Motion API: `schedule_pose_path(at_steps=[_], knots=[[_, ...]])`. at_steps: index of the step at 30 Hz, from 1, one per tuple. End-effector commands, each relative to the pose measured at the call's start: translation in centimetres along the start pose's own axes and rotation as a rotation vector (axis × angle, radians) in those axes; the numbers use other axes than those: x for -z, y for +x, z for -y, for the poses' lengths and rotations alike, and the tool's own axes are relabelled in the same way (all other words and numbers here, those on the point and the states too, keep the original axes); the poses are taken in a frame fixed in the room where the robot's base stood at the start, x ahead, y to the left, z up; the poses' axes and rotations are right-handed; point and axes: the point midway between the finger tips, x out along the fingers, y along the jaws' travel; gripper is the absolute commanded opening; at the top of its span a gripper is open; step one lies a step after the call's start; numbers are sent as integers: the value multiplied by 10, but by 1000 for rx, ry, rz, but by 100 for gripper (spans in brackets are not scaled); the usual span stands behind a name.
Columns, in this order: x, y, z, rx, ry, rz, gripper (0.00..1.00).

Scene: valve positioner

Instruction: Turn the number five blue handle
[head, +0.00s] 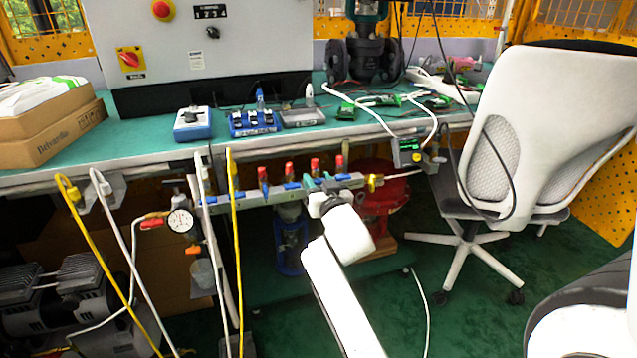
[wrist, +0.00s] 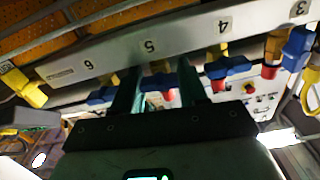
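A pale manifold bar (head: 285,190) with a row of blue handles runs below the bench edge. In the wrist view the bar's label strip (wrist: 185,38) shows the numbers 6, 5, 4 and 3. The number five blue handle (wrist: 158,81) sits below the 5, with a red part under it. My gripper (wrist: 158,88) has its two green fingers spread, one on each side of this handle. Whether either finger touches the handle I cannot tell. In the head view my gripper (head: 320,185) is at the bar, and my arm hides part of it.
The number six blue handle (wrist: 101,96) is left of my fingers and the number four blue handle (wrist: 228,68) is right. A pressure gauge (head: 180,220) and hanging hoses stand left of the bar. An office chair (head: 535,130) stands at the right.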

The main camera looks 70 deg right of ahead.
Motion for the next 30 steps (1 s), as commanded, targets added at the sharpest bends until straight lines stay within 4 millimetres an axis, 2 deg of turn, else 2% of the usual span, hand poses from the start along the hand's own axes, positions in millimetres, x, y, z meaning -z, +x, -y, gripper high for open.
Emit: schedule_pose_path(at_steps=[1,5,13,20,21,24,30], knots=[[0,0,0,0,0,0,23],[0,0,0,0,0,0,12],[0,0,0,1,-105,3,12],[-1,0,0,0,-114,1,12],[-1,0,0,0,-114,1,44],[-1,0,0,0,-114,1,53],[0,0,0,0,-113,1,53]])
